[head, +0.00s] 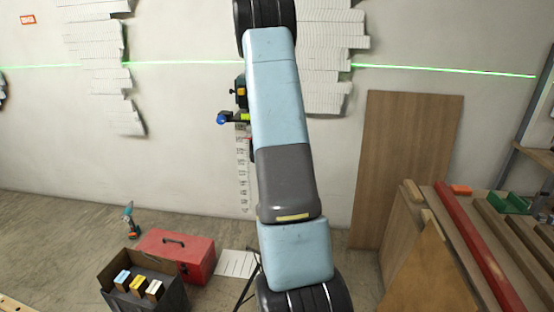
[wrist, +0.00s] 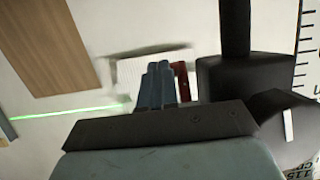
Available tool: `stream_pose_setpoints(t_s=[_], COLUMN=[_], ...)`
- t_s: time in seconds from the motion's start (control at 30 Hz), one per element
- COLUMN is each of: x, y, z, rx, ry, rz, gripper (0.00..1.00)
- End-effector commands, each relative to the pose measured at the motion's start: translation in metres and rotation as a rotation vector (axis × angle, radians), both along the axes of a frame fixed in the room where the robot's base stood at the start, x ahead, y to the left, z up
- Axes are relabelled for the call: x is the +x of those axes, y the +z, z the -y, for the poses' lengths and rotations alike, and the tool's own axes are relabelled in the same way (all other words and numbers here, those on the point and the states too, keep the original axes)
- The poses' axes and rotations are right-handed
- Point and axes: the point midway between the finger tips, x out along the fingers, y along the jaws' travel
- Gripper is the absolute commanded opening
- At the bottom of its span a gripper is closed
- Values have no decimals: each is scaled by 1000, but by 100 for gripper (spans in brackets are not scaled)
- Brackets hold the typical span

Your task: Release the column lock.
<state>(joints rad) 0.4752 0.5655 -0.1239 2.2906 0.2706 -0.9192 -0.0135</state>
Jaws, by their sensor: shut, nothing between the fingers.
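My gripper (wrist: 155,68) shows in the wrist view as two blue-grey fingers side by side, shut with nothing visible between them. A dark red upright part (wrist: 181,82), possibly the column lock, stands just right of the fingers; I cannot tell whether they touch. Right of it is a large black body (wrist: 235,80). In the head view my arm hides the gripper and most of the device. Left of the arm show a black and orange unit (head: 241,92), a blue knob (head: 222,118) with a yellow-green part (head: 243,117), and a marked white scale (head: 243,175).
A green laser line (head: 180,63) crosses the wall with its white reliefs (head: 100,60). Below stand a red toolbox (head: 175,252), a black open box (head: 140,290) and a drill (head: 129,220). A wooden board (head: 400,170) leans right, behind stacked timber (head: 470,240).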

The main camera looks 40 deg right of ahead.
Motion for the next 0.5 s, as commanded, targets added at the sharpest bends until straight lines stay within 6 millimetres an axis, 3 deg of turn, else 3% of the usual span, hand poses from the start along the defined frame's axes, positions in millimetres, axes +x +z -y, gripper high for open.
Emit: stream_pose_setpoints(t_s=[0.5], x=[0], y=[5], z=[1], rx=[-1], ry=[-1], rz=[2], gripper=[0])
